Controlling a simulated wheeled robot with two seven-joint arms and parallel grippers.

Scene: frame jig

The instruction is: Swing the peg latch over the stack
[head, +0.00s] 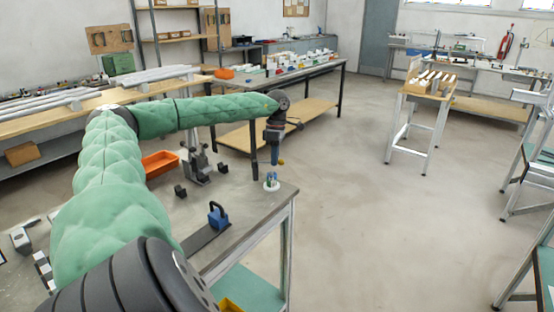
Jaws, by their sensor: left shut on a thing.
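My left arm reaches in from the left and bends over the bench. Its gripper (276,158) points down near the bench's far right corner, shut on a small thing. A small yellow-orange piece (281,161) shows at the fingertips. Just below them, a small blue and green item on a white round base (271,183) stands on the bench, apart from the fingers. A dark grey jig (197,168) with upright parts stands left of it, with small black blocks beside it. I cannot tell for sure which part is the peg latch or the stack. My right gripper is out of view.
A blue block with a black handle (217,214) stands on a dark plate near the bench's front edge (247,238). A laden long table (318,69) stands behind.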

